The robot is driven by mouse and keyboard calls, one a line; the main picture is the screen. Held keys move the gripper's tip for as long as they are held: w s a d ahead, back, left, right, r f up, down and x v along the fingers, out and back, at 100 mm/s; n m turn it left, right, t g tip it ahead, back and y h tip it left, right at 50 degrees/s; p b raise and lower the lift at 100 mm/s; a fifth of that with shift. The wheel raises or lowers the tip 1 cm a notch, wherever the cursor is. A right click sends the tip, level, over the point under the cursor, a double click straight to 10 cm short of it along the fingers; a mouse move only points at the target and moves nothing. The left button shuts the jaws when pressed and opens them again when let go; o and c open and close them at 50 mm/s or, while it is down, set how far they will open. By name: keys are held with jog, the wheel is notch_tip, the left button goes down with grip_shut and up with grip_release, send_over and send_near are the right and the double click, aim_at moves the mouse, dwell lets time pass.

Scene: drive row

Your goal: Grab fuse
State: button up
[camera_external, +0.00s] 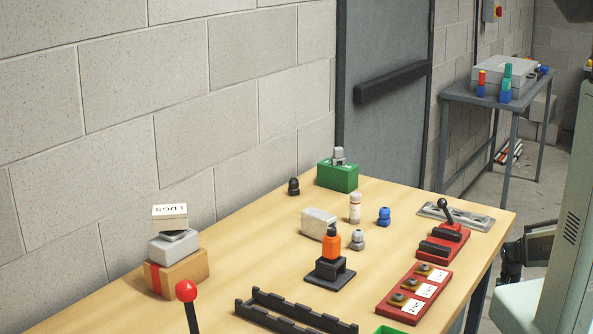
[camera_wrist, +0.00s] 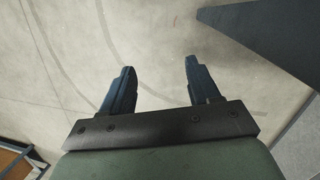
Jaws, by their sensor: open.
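A small upright white cylinder (camera_external: 355,208) with a printed band stands on the wooden workbench (camera_external: 290,240), near its middle; it looks most like a fuse, but its marking is too small to read. My gripper (camera_wrist: 158,68) is open and empty in the wrist view, its two dark fingers well apart. It points at bare concrete floor, away from the bench top. No fuse shows in the wrist view. Part of my arm shows at the right edge of the external view, off the bench's right side.
Close around the cylinder stand a grey-white box (camera_external: 318,223), a blue gland (camera_external: 384,217), a grey gland (camera_external: 358,240) and an orange-topped device (camera_external: 331,245). A green box (camera_external: 337,176) is behind, a red lever unit (camera_external: 445,238) to the right. A wall backs the bench.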

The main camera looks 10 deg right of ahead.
jog(key=w+d+r+m+t+h, duration=0.1)
jog(key=w+d+r+m+t, duration=0.15)
jog(key=w+d+r, duration=0.35)
jog(key=w+d+r+m+t, duration=0.1)
jog(key=w+d+r+m, duration=0.25)
jog(key=w+r, duration=0.5)
jog(key=w+a+r, duration=0.8)
jog(key=r, duration=0.4)
jog(key=w+a+r+m+y, duration=0.1)
jog(key=w+a+r, duration=0.1)
jog(key=a+r, duration=0.75)
jog(key=m+y, duration=0.5)
send_near(359, 194)
jog(key=shift+g, duration=0.45)
jog(key=x, duration=0.8)
jog(key=shift+w+a+f, duration=0.2)
jog(key=shift+w, duration=0.1)
jog(key=shift+w+x, duration=0.2)
jog(key=shift+x, duration=1.15)
jog(key=shift+w+x, duration=0.15)
jog(key=shift+x, duration=1.15)
jog(key=shift+d, duration=0.2)
